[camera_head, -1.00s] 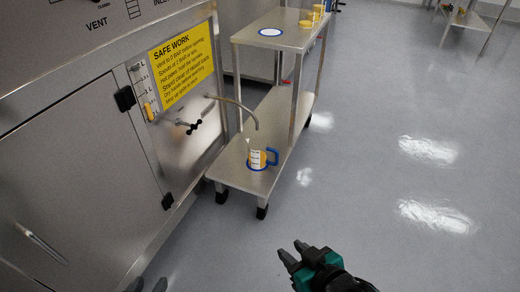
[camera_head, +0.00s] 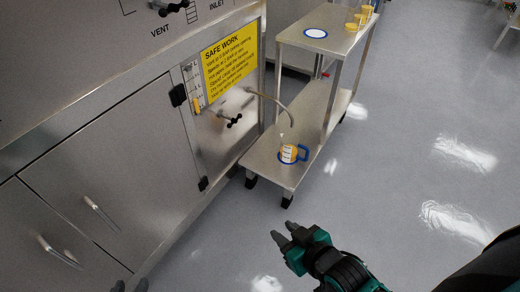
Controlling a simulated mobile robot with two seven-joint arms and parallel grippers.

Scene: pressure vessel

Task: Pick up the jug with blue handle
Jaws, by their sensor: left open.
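The jug with blue handle (camera_head: 288,154) stands upright on the lower shelf of a steel cart, under a bent spout. Only the fingertips of my left gripper (camera_head: 130,286) show at the bottom edge. They are apart, and the rest is out of view.
The steel cart (camera_head: 262,166) stands beside a steel cabinet (camera_head: 110,150) with a yellow safety sign (camera_head: 230,60). A spout (camera_head: 275,99) and black valve knob (camera_head: 233,121) stick out near the jug. A blue-ringed white disc (camera_head: 316,33) and yellow cups (camera_head: 352,26) are on the top shelf. Floor in front is clear.

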